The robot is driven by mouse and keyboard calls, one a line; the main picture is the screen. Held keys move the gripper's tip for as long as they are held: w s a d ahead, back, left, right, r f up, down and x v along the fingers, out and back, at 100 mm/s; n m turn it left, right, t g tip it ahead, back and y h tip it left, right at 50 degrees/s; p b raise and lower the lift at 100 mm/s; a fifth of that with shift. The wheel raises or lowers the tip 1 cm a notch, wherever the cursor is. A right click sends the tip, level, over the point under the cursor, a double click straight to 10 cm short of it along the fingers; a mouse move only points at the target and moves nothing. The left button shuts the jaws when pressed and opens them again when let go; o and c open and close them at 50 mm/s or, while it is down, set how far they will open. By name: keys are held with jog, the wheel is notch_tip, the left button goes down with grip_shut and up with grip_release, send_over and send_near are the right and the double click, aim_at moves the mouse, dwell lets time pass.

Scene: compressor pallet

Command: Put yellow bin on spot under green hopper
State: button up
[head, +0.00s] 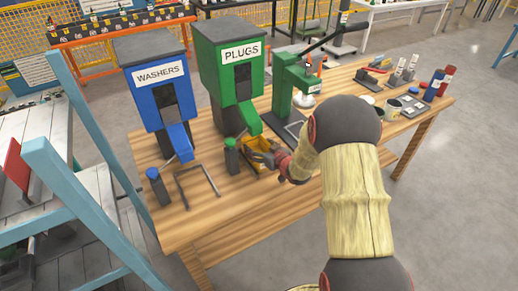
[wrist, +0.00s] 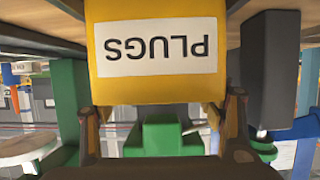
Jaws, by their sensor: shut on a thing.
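The yellow bin (head: 262,146) is on or just above the wooden bench, by the chute of the green hopper (head: 227,75) labelled PLUGS. My gripper (head: 280,163) reaches it from the right and is shut on it. In the wrist view, the bin (wrist: 155,88) fills the upper middle with its PLUGS label upside down, and the fingers of my gripper (wrist: 160,115) are at its two sides. The spot under the hopper is mostly hidden by the bin and gripper. I cannot tell whether the bin rests on it.
A green-capped post (head: 231,157) stands just left of the bin. The blue WASHERS hopper (head: 157,85) and an empty metal bracket (head: 197,182) are further left. A green press (head: 285,90) stands to the right. Cups and bottles stand at the bench's far right.

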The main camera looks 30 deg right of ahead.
jog(key=shift+r, duration=0.15)
jog(key=o, duration=1.2)
jog(key=shift+f, duration=0.2)
